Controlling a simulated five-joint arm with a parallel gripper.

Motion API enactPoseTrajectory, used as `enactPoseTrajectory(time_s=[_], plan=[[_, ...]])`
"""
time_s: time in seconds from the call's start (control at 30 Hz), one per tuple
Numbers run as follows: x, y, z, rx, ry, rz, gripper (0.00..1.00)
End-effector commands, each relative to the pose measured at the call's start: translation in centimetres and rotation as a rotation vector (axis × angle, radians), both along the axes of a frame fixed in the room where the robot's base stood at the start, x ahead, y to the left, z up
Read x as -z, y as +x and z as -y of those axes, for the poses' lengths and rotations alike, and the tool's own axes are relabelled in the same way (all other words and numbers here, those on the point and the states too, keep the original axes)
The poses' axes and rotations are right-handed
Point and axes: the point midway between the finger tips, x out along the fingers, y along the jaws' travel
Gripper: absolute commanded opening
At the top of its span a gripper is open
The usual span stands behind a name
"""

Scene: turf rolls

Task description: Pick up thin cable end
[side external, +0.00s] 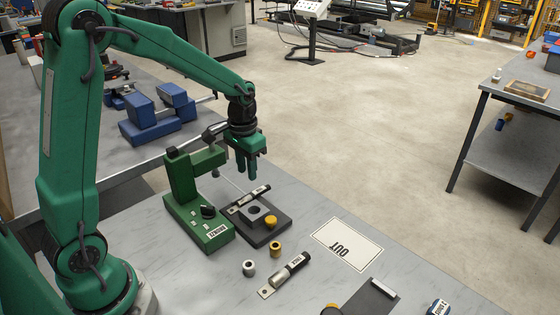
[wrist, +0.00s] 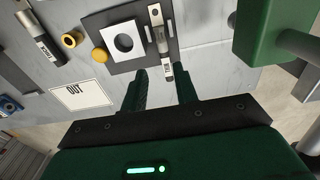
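The thinner cable end (side external: 249,200) has a flat metal lug, a black sleeve and a white label. It lies across one side of a dark square plate, and in the wrist view it runs along the plate's edge (wrist: 160,40). A thicker cable end (side external: 285,276) lies on the bench nearer the front, at upper left in the wrist view (wrist: 38,38). My gripper (side external: 249,176) points down above the plate, apart from it. In the wrist view its two fingers (wrist: 161,82) are spread with nothing held; the thinner end's tip shows between them.
The dark plate (side external: 280,222) also carries a square block with a hole and a yellow knob. A green tool (side external: 198,199) stands close beside it. An OUT card (side external: 347,244) lies right on clear bench. A yellow ring (side external: 275,249) and a silver ring (side external: 249,268) stand in front.

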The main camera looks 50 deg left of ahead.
Motion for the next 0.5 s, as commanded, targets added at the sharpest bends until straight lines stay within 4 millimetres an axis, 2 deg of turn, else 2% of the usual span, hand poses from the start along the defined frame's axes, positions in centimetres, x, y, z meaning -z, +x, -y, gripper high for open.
enactPoseTrajectory(time_s=[0.1, 0.5], plan=[[1.0, 0.5, -0.3, 0.000, -0.003, -0.018, 0.29], [2.2, 0.6, -0.4, 0.001, -0.004, -0.026, 0.29]])
